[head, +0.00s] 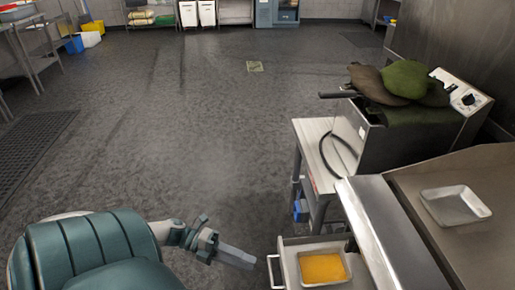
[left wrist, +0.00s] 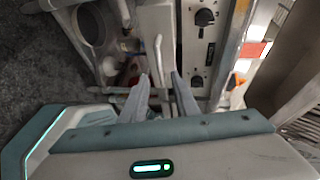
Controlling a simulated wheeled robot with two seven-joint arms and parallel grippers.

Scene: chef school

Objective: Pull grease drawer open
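The grease drawer (head: 287,262) juts out at the lower right of the head view, below the griddle's front. It holds a metal pan of orange-yellow grease (head: 322,267). Its pale bar handle (head: 273,271) is on the left end. My left gripper (head: 250,262) points right, a little left of the handle. In the left wrist view the two fingers (left wrist: 160,92) are apart with nothing between them. A pale handle bar (left wrist: 158,55) shows just beyond the fingertips, apart from them. My right gripper is in neither view.
The griddle (head: 425,220) with a small empty metal tray (head: 456,205) is at the right. A fryer (head: 365,140) with green and brown cloth-like items on top stands behind. Control knobs (left wrist: 205,17) show in the wrist view. The floor (head: 200,130) is clear at centre.

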